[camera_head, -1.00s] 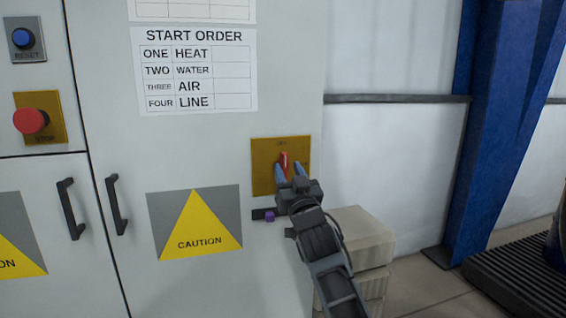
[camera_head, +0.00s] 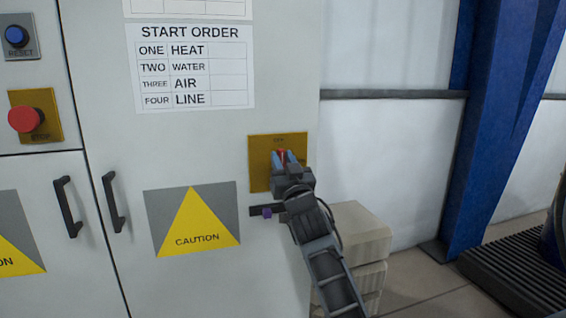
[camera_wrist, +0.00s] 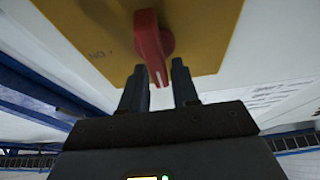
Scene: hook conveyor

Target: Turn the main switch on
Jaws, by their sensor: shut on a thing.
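The main switch is a red rotary handle (camera_head: 282,154) on a yellow plate (camera_head: 259,172) on the grey cabinet door. The handle points up in the head view, with a white mark near its tip in the wrist view (camera_wrist: 152,42). My gripper (camera_head: 284,159) reaches it from below right, its blue fingers on either side of the handle. In the wrist view my gripper (camera_wrist: 159,68) has one finger left and one right of the handle's tip, shut on it. My gripper hides the lower part of the plate in the head view.
A red stop button (camera_head: 25,118) and a blue reset button (camera_head: 16,36) are at the left. Black door handles (camera_head: 113,202) stick out. A start-order sheet (camera_head: 195,95) hangs above. Stacked pale blocks (camera_head: 361,235) stand right of the cabinet, before a blue column (camera_head: 500,110).

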